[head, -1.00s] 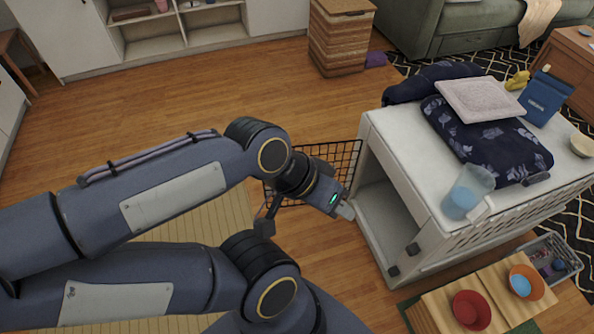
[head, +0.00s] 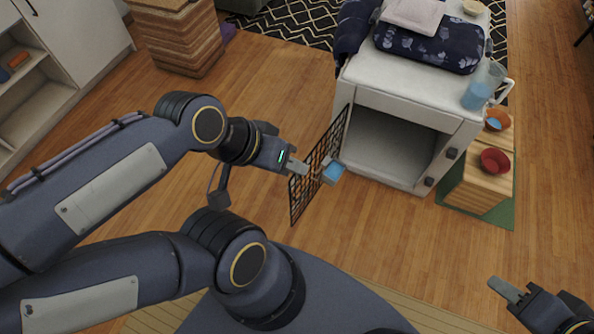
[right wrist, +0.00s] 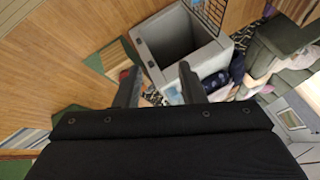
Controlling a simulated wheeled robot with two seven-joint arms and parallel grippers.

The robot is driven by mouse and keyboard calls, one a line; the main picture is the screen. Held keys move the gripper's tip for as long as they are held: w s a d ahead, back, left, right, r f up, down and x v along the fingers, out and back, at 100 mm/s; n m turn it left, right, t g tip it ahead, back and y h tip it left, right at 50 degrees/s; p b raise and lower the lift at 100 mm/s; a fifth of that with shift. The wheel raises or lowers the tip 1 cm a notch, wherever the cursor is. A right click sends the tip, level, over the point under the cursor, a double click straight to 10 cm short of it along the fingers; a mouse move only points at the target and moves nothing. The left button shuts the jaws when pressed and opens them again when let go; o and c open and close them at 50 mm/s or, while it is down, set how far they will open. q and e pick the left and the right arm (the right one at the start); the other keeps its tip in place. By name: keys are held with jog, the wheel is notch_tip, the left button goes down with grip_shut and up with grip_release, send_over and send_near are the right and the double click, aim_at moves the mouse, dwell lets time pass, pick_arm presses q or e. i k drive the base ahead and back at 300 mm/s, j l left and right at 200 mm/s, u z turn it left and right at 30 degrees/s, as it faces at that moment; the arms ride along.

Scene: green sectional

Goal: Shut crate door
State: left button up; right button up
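The white crate (head: 400,82) stands right of centre with its dark front opening facing me. Its black wire grid door (head: 306,198) is swung open, standing out from the crate's left front edge. My left gripper (head: 315,170) is at the door, its fingers apart, one on each side of the grid. I cannot tell whether either finger touches the wire. My right gripper (head: 520,292) is at the lower right, away from the crate, partly cut off. In the right wrist view its two fingers (right wrist: 160,86) are apart and empty, with the crate (right wrist: 155,62) and door (right wrist: 211,10) beyond.
The wood floor before the opening is clear.

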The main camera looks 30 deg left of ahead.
aim_at(292, 181)
jog(key=j+z, duration=0.1)
jog(key=j, duration=0.4)
jog(key=j+z, duration=0.15)
jog(key=j, duration=0.35)
jog(key=k+j+z, duration=0.1)
jog(key=j, duration=0.35)
jog(key=j+z, duration=0.15)
jog(key=j, duration=0.35)
jog(key=k+j+z, duration=0.1)
jog(key=j, duration=0.4)
jog(key=k+j, duration=0.1)
jog(key=k, duration=0.25)
jog(key=k+j, duration=0.1)
jog(key=k, duration=0.2)
jog(key=i+j+u, duration=0.1)
jog(key=i+j, duration=0.2)
jog(key=i+j+u, duration=0.15)
jog(key=i, duration=0.35)
jog(key=j, duration=0.1)
